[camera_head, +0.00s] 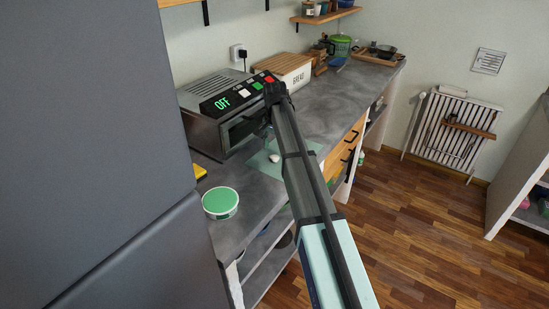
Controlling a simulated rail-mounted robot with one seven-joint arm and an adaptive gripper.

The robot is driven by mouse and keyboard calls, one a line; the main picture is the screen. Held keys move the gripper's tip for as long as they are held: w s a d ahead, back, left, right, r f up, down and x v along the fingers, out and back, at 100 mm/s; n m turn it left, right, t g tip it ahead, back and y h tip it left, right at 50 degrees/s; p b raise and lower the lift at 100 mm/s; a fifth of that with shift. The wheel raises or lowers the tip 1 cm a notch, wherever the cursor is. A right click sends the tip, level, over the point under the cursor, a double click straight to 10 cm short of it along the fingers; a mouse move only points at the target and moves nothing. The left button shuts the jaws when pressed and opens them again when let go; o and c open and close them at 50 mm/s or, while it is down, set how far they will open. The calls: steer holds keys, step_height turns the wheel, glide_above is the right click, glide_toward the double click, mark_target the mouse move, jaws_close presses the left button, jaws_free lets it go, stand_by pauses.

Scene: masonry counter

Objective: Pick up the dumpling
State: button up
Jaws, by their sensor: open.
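A small white lump, apparently the dumpling (274,157), sits on a pale green translucent board (258,165) on the grey counter, in front of the toaster oven. My arm reaches up across the counter, just right of the dumpling, and covers part of the board. My gripper (270,102) is at the far end of the arm, in front of the oven's right side and higher in the picture than the dumpling. It is open; its fingers are small and dark, and I see nothing held. The dumpling is apart from it.
The toaster oven (208,127) reads OFF. A bread box (286,69) stands behind it. A round green-topped tub (220,203) is at the counter's near edge, with a yellow item (200,172) behind it. A large grey surface fills the left.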

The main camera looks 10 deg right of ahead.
mark_target(275, 158)
steer(key=shift+f+p, duration=0.55)
steer(key=shift+f, duration=1.4)
steer(key=c, duration=1)
steer(key=shift+r, duration=0.1)
